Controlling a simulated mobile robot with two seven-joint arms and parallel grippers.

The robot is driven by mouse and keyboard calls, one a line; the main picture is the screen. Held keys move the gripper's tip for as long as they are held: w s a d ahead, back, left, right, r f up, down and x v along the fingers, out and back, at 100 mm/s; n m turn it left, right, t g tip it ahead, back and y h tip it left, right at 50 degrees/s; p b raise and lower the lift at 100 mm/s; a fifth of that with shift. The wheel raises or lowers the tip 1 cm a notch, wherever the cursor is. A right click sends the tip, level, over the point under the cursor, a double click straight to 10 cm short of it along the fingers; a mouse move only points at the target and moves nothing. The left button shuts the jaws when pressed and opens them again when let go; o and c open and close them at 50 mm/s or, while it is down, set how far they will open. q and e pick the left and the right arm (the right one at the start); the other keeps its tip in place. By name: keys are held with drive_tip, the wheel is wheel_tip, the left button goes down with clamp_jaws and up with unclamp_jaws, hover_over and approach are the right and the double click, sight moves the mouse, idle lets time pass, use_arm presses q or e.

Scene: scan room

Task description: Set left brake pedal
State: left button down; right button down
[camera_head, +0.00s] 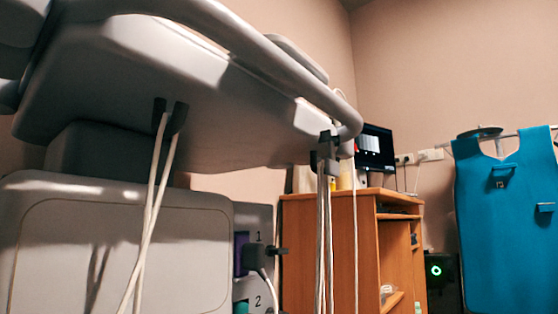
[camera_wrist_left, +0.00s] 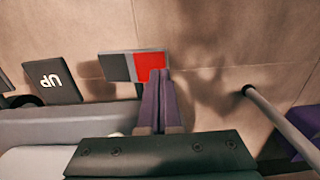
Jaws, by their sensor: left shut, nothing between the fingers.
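The brake pedal (camera_wrist_left: 118,66), a flat plate with a grey left half and a red right half, shows near the top middle of the left wrist view. My left gripper (camera_wrist_left: 159,76) is shut and empty, with its purple fingers side by side. Its tips overlap the lower part of the red half in the picture; I cannot tell whether they touch it. The head view shows neither pedal nor gripper.
A grey medical machine (camera_head: 110,240) with hanging cables (camera_head: 150,205) fills the left of the head view. A wooden cabinet (camera_head: 330,240) and a blue apron (camera_head: 508,225) stand to the right. A grey bar (camera_wrist_left: 275,118) crosses the tiled floor right of my gripper.

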use_arm(q)
drive_tip(key=shift+f+b, duration=1.2)
drive_tip(key=shift+f, duration=0.35)
idle(0.4)
wheel_tip(320, 180, up, 7)
drive_tip(key=p, duration=0.8)
drive_tip(key=shift+r, duration=0.1)
